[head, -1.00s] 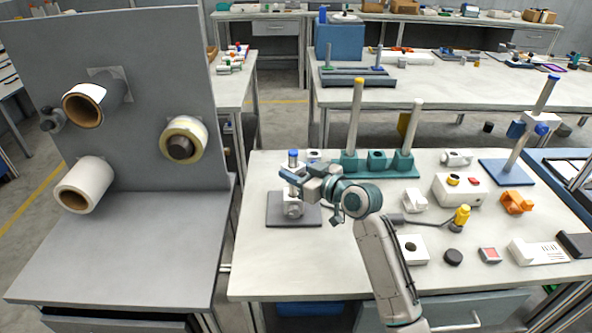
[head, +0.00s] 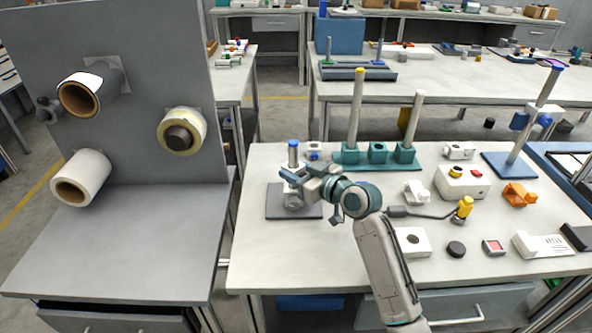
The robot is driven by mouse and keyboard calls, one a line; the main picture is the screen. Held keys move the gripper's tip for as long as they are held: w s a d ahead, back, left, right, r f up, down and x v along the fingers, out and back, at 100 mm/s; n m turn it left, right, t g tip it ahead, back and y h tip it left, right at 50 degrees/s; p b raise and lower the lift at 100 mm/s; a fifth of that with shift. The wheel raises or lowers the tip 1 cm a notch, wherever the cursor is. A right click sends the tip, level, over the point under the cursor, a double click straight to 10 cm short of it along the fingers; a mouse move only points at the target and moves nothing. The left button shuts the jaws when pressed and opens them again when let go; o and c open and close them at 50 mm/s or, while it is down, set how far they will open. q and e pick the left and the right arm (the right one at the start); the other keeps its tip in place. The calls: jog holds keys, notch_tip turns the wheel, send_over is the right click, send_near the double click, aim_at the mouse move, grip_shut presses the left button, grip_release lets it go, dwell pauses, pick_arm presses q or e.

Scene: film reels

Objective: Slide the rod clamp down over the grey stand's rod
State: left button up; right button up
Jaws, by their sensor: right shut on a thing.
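The grey stand has a dark flat base (head: 276,208) near the left end of the white table. Its upright rod (head: 293,157) has a blue tip. My right gripper (head: 290,181) reaches in from the lower right and is shut on the rod clamp. The clamp is small and pale, and my fingers largely hide it. It is low at the rod, just above the base, with the rod's top rising above it. I cannot tell whether it touches the base. My left gripper is not in view.
A teal stand (head: 350,158) with two tall rods is behind. A small white block (head: 314,151) with a blue part is just behind the grey stand. An orange clamp (head: 519,193) and a white box (head: 461,184) are to the right. The table's front left is clear.

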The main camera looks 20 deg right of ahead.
jog(key=shift+f+b, duration=0.95)
jog(key=shift+f, duration=0.45)
jog(key=shift+s+a+f, duration=0.1)
jog(key=shift+s, duration=0.05)
